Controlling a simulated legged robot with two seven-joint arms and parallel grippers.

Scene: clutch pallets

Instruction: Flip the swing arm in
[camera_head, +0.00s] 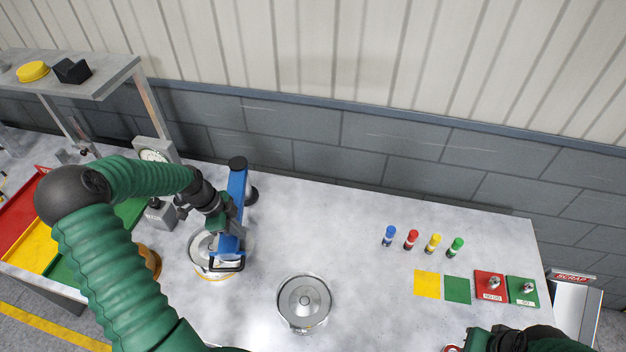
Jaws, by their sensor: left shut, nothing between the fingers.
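The swing arm (236,187) is a blue bar with a black round cap at its far end. It reaches forward from a post on the table, and its near end with a black loop lies over a round metal clutch fixture (202,262) on the left of the table. My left gripper (222,226) is at the swing arm's left side, close against it, shut with nothing in it. I cannot tell whether it touches the bar. My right gripper (480,341) is only partly in view at the bottom edge, and its fingers are hidden.
A second round metal fixture (304,302) stands at the front centre. Several coloured pegs (411,240) stand to the right, behind yellow, green and red pads (427,284). A dial gauge (153,155) and coloured trays (37,240) are left. The table's back middle is clear.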

